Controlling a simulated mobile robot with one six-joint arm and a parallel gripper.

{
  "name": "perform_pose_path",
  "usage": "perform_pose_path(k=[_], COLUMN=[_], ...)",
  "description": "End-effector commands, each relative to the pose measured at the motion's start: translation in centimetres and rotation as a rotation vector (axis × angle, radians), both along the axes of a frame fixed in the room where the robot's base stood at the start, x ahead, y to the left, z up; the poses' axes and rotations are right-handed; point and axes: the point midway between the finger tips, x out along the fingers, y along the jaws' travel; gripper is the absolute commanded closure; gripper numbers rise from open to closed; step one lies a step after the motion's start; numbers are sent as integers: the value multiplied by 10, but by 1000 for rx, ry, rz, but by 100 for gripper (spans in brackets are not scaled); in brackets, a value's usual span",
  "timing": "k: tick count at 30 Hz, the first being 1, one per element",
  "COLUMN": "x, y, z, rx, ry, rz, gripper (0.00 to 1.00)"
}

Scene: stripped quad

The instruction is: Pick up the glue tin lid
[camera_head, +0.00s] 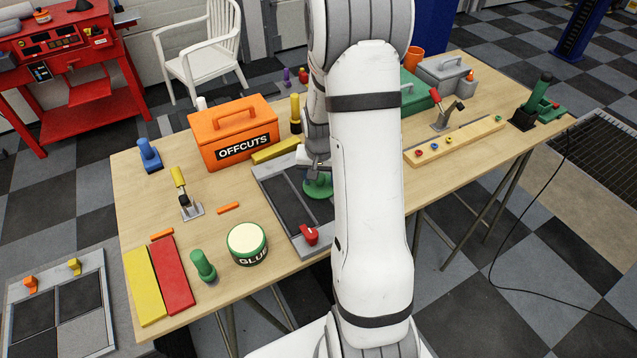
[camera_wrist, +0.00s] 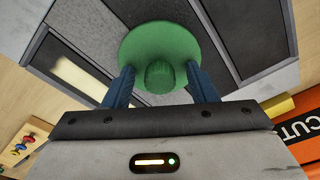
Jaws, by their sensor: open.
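The glue tin lid is a green disc with a raised round knob. In the head view the lid (camera_head: 318,190) lies on a grey tray and is partly hidden by my arm. In the wrist view the lid (camera_wrist: 160,35) lies ahead of my gripper (camera_wrist: 159,68). The two blue fingers are apart, one on each side of the knob, with nothing clamped between them. Whether they are level with the knob is unclear. The glue tin (camera_head: 248,243), green with a cream top, stands near the table's front edge.
The grey tray (camera_head: 268,175) has dark panels and a red knob (camera_head: 309,235). The orange OFFCUTS box (camera_head: 232,130) stands behind left, with a yellow bar (camera_head: 275,151) beside it. A wooden strip (camera_head: 455,142) lies right.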

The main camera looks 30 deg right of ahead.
Motion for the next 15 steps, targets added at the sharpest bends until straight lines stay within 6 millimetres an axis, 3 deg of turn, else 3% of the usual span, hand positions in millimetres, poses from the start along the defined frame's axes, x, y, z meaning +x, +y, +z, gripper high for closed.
perform_pose_path(k=[5,15], x=[0,0], y=[0,1], z=[0,0], rx=[0,0], ry=[0,0], rz=[1,1], gripper=[49,76])
